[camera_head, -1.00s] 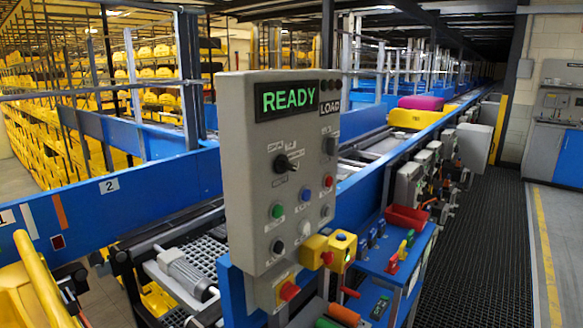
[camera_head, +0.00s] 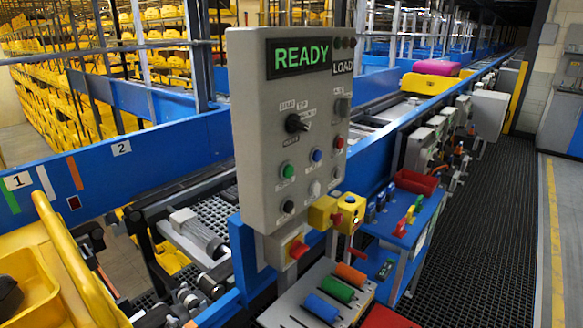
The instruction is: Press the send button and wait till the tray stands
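A grey control panel (camera_head: 292,135) stands upright in the middle. Its display (camera_head: 300,56) reads READY in green, with a LOAD plate (camera_head: 343,68) beside it. It carries a black rotary knob (camera_head: 297,123), a green button (camera_head: 287,171), a blue button (camera_head: 317,156), a red button (camera_head: 339,142), a white button (camera_head: 314,189) and a black button (camera_head: 288,207). The small labels are unreadable, so I cannot tell which button is send. A yellow tray (camera_head: 30,292) with a dark item in it shows at the lower left. Neither gripper is in view.
A shelf with coloured rolls (camera_head: 338,290) and a red bin (camera_head: 415,182) stand lower right. A yellow tray (camera_head: 430,83) sits far down the blue conveyor. The right aisle (camera_head: 480,250) is clear.

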